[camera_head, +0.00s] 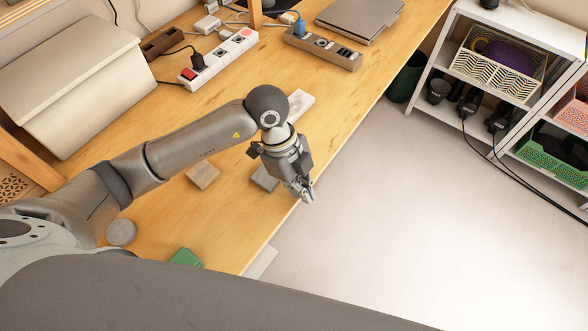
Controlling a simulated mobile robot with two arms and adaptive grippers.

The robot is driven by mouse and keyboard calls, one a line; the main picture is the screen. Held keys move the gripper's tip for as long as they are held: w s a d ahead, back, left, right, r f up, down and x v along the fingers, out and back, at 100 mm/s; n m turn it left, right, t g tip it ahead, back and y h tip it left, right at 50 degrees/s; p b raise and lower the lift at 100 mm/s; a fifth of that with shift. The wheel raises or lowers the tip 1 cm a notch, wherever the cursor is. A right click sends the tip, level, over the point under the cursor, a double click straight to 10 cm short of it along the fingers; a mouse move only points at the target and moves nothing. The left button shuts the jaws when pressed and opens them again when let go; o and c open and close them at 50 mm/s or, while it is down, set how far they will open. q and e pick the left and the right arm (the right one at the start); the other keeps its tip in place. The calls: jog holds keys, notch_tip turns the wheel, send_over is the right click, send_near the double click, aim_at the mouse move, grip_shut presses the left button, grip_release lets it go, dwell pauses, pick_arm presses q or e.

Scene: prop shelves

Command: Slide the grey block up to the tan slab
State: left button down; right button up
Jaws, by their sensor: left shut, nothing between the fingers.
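The grey block (264,179) lies on the wooden table near its right edge, partly hidden behind my left gripper. The tan slab (203,175) lies flat on the table to the left of the grey block, with a strip of bare wood between them. My left gripper (306,195) points down at the table's right edge, just right of the grey block. Its fingers are shut and empty. Whether it touches the block I cannot tell. My right gripper is not in view.
A pale block (300,103) lies behind my left wrist. A grey round piece (121,232) and a green block (186,258) lie nearer. Power strips (220,60) and a laptop (360,15) are farther back. White shelves (440,70) stand right across open floor.

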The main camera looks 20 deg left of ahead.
pick_arm(q)
jog(key=a, duration=0.1)
jog(key=w+a, duration=0.1)
jog(key=a, duration=0.1)
jog(key=shift+w+a+r+p, duration=0.1)
jog(key=shift+a+p, duration=0.05)
jog(key=shift+p, duration=0.25)
jog(key=shift+a, duration=0.2)
jog(key=shift+w, duration=0.1)
jog(key=shift+a, duration=0.2)
jog(key=w+a, duration=0.1)
jog(key=a, duration=0.3)
jog(key=w+a, duration=0.2)
jog(key=a, duration=0.2)
jog(key=w+a, duration=0.1)
jog(key=a, duration=0.3)
jog(key=shift+w+a, duration=0.15)
jog(key=shift+w, duration=0.15)
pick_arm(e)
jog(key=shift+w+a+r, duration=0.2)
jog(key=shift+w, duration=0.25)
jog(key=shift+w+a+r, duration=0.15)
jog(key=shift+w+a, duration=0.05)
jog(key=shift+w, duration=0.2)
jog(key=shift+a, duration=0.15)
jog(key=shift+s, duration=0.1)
